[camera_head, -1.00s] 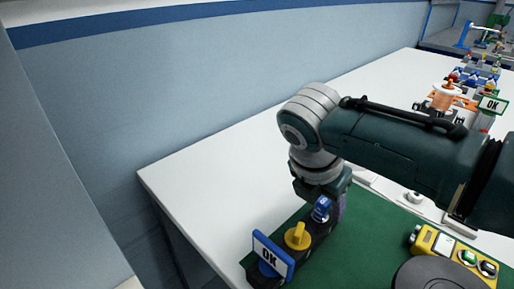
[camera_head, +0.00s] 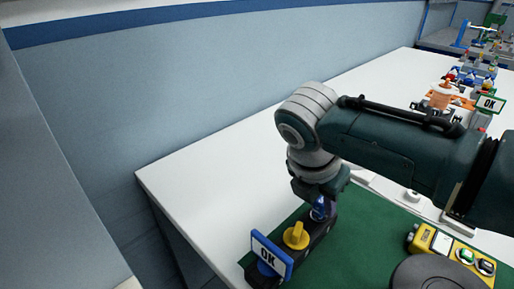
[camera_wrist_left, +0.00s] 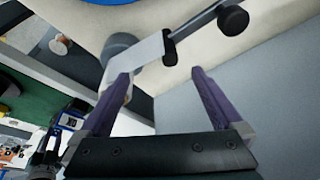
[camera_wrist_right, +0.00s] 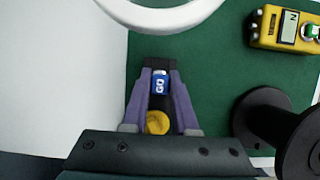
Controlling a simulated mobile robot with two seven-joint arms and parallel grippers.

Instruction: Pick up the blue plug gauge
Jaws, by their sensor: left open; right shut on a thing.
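The blue plug gauge (camera_head: 319,212) stands at the far end of a dark rack (camera_head: 316,242), partly hidden by my right gripper (camera_head: 320,200) in the head view. In the right wrist view its blue body (camera_wrist_right: 160,84) carries the letters GO. It sits between the two purple fingers of my right gripper (camera_wrist_right: 160,76), which is shut on it. The gauge still appears to be at its place on the rack; I cannot tell whether it is lifted. My left gripper (camera_wrist_left: 162,78) is open, with nothing between its fingers, and is outside the head view.
A yellow device (camera_head: 440,243) and a dark round object (camera_head: 440,274) lie to the right on the green mat (camera_head: 365,235). The white table (camera_head: 215,185) is clear at left.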

